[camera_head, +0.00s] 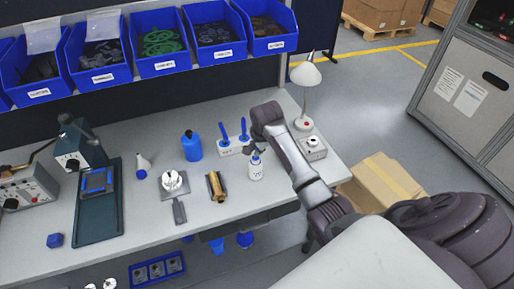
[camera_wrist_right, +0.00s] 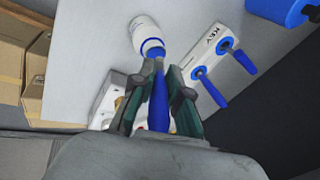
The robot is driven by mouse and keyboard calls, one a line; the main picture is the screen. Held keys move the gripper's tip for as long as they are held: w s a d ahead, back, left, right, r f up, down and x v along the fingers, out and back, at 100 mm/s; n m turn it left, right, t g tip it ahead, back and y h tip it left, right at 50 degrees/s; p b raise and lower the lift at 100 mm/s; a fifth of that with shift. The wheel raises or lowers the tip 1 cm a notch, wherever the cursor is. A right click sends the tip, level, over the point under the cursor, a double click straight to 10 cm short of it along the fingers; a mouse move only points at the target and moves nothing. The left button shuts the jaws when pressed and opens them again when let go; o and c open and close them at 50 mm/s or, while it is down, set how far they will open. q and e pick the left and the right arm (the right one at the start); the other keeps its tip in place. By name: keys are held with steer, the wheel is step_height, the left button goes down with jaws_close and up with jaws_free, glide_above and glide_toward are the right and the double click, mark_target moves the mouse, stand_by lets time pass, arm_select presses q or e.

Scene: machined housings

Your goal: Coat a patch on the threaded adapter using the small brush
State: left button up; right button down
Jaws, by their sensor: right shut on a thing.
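My right gripper (camera_head: 257,150) is over a small white bottle (camera_head: 256,172) on the bench. In the right wrist view, the gripper (camera_wrist_right: 157,88) is shut on a blue handle (camera_wrist_right: 158,105), which looks like the small brush. The handle lines up with the blue collar of the white bottle (camera_wrist_right: 143,28); the brush tip is hidden, and I cannot tell how deep it sits. A brass-coloured cylindrical part (camera_head: 216,187), probably the threaded adapter, lies left of the bottle, apart from the gripper. My left gripper is not in view.
A white holder (camera_head: 230,151) with two blue-handled tools stands behind the bottle. A blue bottle (camera_head: 192,147), a silver part (camera_head: 174,182) and a white lamp (camera_head: 306,76) are nearby. Blue bins (camera_head: 160,66) line the back.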

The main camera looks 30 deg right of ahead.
steer(key=shift+s+f, duration=0.1)
steer(key=shift+f, duration=0.35)
stand_by(1.5)
steer(key=shift+r, duration=0.1)
steer(key=shift+r, duration=3.5)
